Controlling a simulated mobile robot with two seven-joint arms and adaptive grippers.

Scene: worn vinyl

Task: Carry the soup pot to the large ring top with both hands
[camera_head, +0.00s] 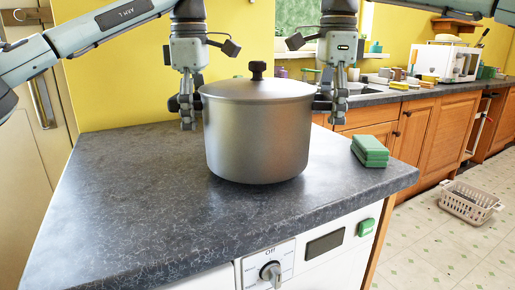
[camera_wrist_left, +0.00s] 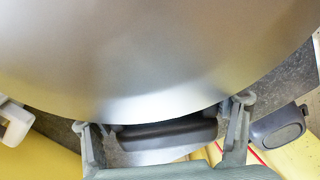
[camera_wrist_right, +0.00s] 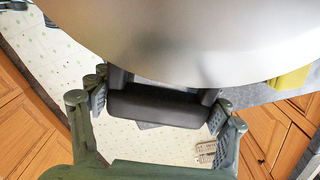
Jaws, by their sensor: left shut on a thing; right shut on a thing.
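The soup pot (camera_head: 258,135) is a grey metal pot with a lid and a dark knob, upright at the dark speckled worktop. I cannot tell whether its base touches the worktop. My left gripper (camera_head: 187,108) is shut on the pot's left dark handle, which shows between its fingers in the left wrist view (camera_wrist_left: 168,135). I cannot make out a large ring top in any view.
Green sponge-like blocks (camera_head: 370,150) lie near the worktop's (camera_head: 120,200) right edge. The worktop's left and front are clear. A white front with a knob (camera_head: 271,272) is below. A basket (camera_head: 470,202) stands on the floor at right. Another counter with a white microwave (camera_head: 445,62) runs behind.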

